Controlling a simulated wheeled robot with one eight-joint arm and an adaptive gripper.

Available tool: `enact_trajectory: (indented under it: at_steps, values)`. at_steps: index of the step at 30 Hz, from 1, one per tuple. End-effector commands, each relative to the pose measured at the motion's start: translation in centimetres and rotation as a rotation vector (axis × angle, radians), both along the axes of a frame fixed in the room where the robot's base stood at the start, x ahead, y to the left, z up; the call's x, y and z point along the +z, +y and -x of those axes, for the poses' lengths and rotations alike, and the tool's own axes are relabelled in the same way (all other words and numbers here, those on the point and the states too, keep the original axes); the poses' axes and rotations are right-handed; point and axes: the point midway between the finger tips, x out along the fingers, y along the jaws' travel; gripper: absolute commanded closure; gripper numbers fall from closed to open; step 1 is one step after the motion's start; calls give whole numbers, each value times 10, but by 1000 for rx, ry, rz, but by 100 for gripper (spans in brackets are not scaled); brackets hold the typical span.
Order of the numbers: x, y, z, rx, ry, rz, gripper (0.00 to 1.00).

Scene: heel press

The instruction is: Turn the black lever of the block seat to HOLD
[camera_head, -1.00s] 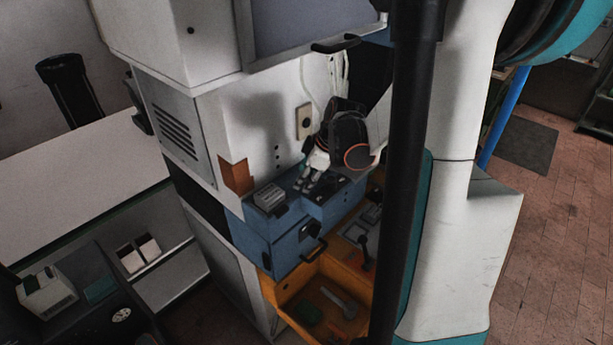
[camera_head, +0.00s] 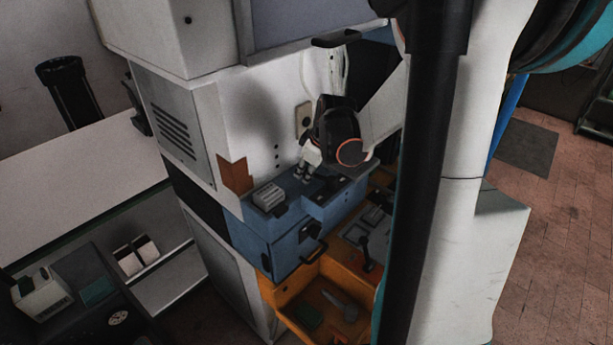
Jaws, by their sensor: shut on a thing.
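The blue unit (camera_head: 287,250), which I take for the block seat, sits low on the front of the white machine. My gripper (camera_head: 303,175) points down at its top, with its pale fingertips close together. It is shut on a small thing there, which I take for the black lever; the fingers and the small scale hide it. Small dark parts (camera_head: 326,184) lie on the top just right of the fingertips. No HOLD marking can be read, so the lever's angle cannot be told.
A grey ribbed block (camera_head: 268,196) sits left of my gripper on the blue top. A black handle (camera_head: 314,252) juts from the unit's front. Below is an open orange drawer (camera_head: 290,290) with tools. The machine's white wall (camera_head: 262,120) stands close behind.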

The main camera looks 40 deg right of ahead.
Motion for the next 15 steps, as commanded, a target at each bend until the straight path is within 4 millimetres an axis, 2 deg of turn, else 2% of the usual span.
enact_trajectory:
  at_steps: [15]
  values:
    - [-2, -32, -12, -488, 1, 2, 100]
